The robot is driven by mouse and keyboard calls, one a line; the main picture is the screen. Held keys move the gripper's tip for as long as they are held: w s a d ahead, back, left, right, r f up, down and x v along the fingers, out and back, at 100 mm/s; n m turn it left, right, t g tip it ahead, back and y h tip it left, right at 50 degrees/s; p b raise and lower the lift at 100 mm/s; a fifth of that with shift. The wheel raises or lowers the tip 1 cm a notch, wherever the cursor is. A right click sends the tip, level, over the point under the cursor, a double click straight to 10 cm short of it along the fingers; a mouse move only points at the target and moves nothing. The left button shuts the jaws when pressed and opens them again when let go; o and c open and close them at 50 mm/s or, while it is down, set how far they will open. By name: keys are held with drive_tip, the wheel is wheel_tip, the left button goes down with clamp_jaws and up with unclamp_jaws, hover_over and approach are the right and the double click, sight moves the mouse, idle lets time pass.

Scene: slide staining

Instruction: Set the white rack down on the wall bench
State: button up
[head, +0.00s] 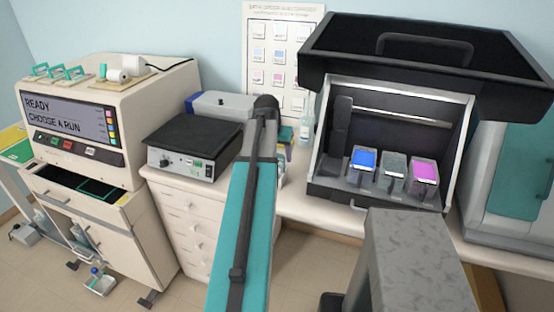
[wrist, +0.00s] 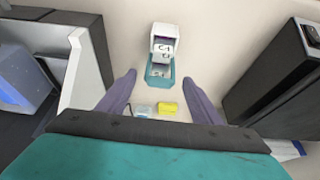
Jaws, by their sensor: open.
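My gripper (wrist: 159,76) shows in the wrist view with its two purple-grey fingers spread wide and nothing held between them. A small white object with dark marks (wrist: 163,46) and a teal lower part (wrist: 160,72) is on the pale bench surface (wrist: 208,32), just ahead of and between the fingertips. I cannot tell for sure whether it is the white rack. The fingers do not visibly touch it. In the head view my arm hides the gripper and part of the wall bench (head: 306,207).
A yellow piece (wrist: 167,108) and a pale blue piece (wrist: 145,110) lie close to the gripper. A black hood (head: 385,100) with blue, grey and magenta jars stands to the right. A hotplate (head: 190,148) and stainer (head: 110,110) stand left. A bottle (head: 307,128) stands behind.

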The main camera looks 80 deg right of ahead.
drive_tip(key=b+v, duration=0.2)
drive_tip(key=v, duration=0.7)
drive_tip(key=shift+r, duration=0.4)
drive_tip(key=shift+w+a, duration=0.1)
idle(0.4)
